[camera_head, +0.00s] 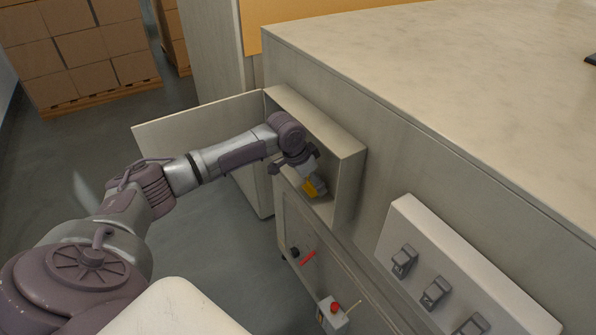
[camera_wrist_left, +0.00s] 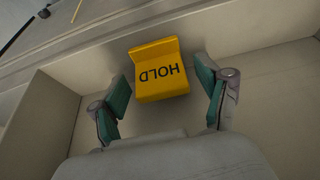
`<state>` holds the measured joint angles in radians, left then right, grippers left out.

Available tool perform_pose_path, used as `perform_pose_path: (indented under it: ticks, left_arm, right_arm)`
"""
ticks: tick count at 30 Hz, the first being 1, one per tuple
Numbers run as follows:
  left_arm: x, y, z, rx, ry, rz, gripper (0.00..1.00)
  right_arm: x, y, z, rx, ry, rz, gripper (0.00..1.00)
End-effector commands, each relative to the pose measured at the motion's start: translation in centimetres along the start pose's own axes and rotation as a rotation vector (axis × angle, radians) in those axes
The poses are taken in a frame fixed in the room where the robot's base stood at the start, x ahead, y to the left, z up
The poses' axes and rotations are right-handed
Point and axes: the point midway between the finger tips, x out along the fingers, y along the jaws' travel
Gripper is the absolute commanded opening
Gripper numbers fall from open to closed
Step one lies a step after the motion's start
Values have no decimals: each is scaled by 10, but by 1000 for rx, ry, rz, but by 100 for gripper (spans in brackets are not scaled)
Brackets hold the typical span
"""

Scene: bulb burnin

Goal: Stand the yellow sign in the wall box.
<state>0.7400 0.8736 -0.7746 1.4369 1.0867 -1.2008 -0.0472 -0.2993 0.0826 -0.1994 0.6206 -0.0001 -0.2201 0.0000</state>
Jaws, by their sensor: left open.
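The yellow sign (camera_wrist_left: 160,80), marked HOLD, is inside the wall box (camera_wrist_left: 265,90) in the left wrist view, near the box's front edge. In the head view the sign (camera_head: 314,187) shows at the lower part of the open wall box (camera_head: 348,185). My left gripper (camera_wrist_left: 165,98) is inside the box with its green-padded fingers spread on both sides of the sign, with visible gaps to it. In the head view the left gripper (camera_head: 310,176) partly hides the sign. My right gripper is not in view.
The box door (camera_head: 195,130) hangs open to the left, behind my left arm. A white panel with several grey switches (camera_head: 435,292) is to the right. Below are a red-handled part (camera_head: 308,258) and a small box with a red button (camera_head: 333,312).

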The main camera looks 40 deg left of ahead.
Motion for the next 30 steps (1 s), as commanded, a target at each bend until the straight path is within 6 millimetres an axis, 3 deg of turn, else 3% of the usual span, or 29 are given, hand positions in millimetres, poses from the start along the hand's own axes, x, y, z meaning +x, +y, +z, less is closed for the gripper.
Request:
perform_pose_path:
  ticks: [8, 9, 18, 24, 30]
  left_arm:
    - [-52, -2, 0, 2, 3, -4, 76]
    - [-51, -2, 16, 0, -6, -5, 76]
    - [-79, -2, 82, 0, -7, -4, 76]
    - [-89, -2, 104, 0, -2, -3, 76]
    - [-93, 0, 110, 0, 1, 0, 76]
  right_arm:
    - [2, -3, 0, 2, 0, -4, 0]
    - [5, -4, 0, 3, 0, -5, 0]
    - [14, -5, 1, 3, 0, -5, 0]
    - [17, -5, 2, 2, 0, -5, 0]
    - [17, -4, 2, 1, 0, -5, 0]
